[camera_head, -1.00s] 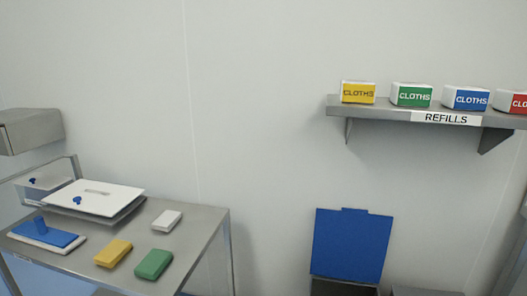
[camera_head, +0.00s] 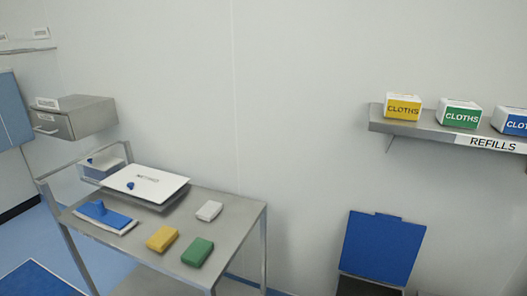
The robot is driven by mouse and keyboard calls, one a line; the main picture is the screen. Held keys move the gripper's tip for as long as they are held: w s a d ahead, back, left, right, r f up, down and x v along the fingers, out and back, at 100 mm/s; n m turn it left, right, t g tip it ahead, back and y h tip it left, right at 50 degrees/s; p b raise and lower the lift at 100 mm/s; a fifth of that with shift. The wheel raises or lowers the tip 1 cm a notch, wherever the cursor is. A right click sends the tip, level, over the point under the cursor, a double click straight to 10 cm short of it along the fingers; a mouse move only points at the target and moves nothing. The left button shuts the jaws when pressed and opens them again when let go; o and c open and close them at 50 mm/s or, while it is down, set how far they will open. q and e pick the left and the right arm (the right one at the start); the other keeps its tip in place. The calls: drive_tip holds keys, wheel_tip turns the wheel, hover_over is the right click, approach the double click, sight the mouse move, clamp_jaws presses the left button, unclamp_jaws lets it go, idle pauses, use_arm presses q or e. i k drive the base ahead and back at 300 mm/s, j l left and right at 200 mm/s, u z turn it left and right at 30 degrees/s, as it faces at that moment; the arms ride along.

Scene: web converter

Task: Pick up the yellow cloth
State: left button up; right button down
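A folded yellow cloth (camera_head: 162,239) lies on the steel trolley top (camera_head: 236,222), near its front edge. A folded green cloth (camera_head: 197,251) lies just to its right, with a small gap between them. A white folded cloth or pad (camera_head: 209,211) lies behind them. A box with a yellow front labelled CLOTHS (camera_head: 403,108) stands on the wall shelf at the right. Neither of my grippers shows in the head view.
A white-lidded tray (camera_head: 146,184) and a blue pad with a handle (camera_head: 104,215) sit on the trolley's left part. A shelf labelled REFILLS (camera_head: 420,128) holds green and blue boxes. A blue-lidded bin (camera_head: 382,248) stands right. A grey wall box (camera_head: 75,117) hangs left.

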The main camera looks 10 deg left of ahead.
sight(161, 239)
drive_tip(key=u, duration=0.8)
drive_tip(key=i+j+u, duration=0.1)
drive_tip(key=i+u, duration=0.15)
drive_tip(key=u, duration=0.15)
drive_tip(key=i+u, duration=0.2)
drive_tip(key=u, duration=0.2)
drive_tip(key=i+u, duration=0.25)
drive_tip(key=u, duration=0.15)
drive_tip(key=i+l+u, duration=0.2)
drive_tip(key=u, duration=0.2)
